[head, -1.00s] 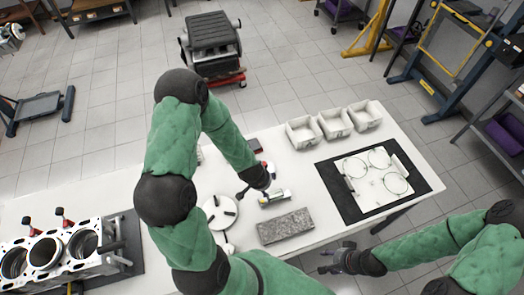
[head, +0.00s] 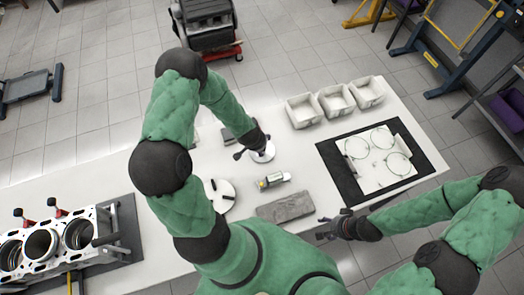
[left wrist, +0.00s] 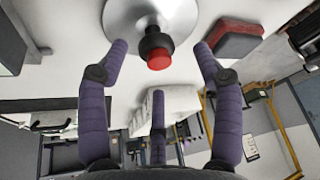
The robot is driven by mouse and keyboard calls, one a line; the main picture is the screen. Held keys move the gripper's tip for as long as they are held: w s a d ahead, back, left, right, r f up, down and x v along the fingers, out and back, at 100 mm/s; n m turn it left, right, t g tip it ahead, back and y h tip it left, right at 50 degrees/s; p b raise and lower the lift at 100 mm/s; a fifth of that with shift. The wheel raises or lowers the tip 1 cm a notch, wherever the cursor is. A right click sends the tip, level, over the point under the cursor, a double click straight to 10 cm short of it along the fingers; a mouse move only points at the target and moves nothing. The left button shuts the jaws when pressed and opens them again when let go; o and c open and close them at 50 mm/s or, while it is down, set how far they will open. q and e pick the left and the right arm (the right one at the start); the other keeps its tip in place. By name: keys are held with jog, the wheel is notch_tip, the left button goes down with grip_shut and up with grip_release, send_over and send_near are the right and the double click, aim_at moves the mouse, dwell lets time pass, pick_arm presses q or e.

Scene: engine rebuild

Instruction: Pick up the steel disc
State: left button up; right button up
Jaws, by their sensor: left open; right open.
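The steel disc (head: 263,153) lies on the white table in the head view, partly hidden by my left gripper (head: 252,144). In the left wrist view the shiny round disc (left wrist: 125,18) is at the top, with a black knob and red tip (left wrist: 158,58) at its centre. My left gripper (left wrist: 158,75) is open, its purple fingers spread around and below the knob in the picture. I see no finger closed on it. My right gripper (head: 340,226) is open and empty near the table's front edge, away from the disc.
A white slotted plate (head: 219,196), a small yellow-ended cylinder (head: 273,180) and a grey block (head: 285,207) lie nearby. White bins (head: 303,110), a black mat (head: 340,178) and an engine block (head: 45,243) also occupy the table.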

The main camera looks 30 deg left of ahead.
pick_arm(q)
jog(key=x, duration=0.3)
jog(key=shift+w+f, duration=0.1)
jog(key=shift+f, duration=0.2)
grip_shut()
jog(key=shift+r, duration=0.25)
